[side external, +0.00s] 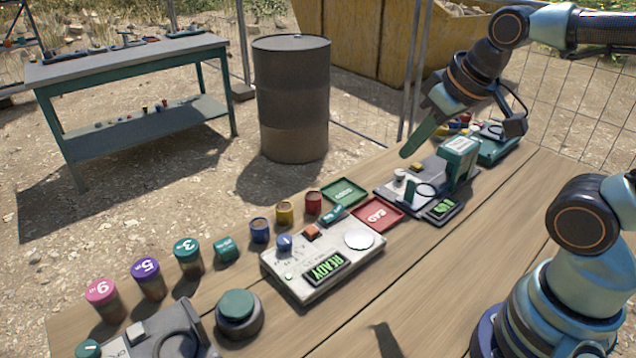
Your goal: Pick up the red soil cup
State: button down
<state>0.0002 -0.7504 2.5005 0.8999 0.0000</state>
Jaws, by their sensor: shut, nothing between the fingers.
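The small red soil cup (314,204) stands upright on the wooden table, at the right end of a short row with a yellow cup (284,213) and a blue cup (259,231). My gripper (406,152) is at the upper right of it, raised above the table, with its green fingers pointing down and to the left. The fingers are shut and empty. A clear gap separates them from the red cup.
A green tray (329,197) and a red tray (397,222) lie right of the cups. A white device reading READY (300,293) sits in front. Another instrument (459,160) stands under my arm. Several lidded jars (149,280) line the left edge.

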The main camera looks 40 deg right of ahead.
jog(key=shift+c, duration=1.1)
grip_release()
jog(key=m+g, duration=0.6)
jog(key=m, duration=0.9)
send_over(314, 197)
notch_tip(314, 197, down, 13)
notch_tip(314, 197, down, 6)
jog(key=shift+s+r, duration=0.15)
jog(key=shift+r, duration=0.05)
jog(key=shift+w+d+f, duration=0.1)
jog(key=shift+f, duration=1.25)
jog(key=shift+w+f, duration=0.1)
jog(key=shift+f, duration=1.25)
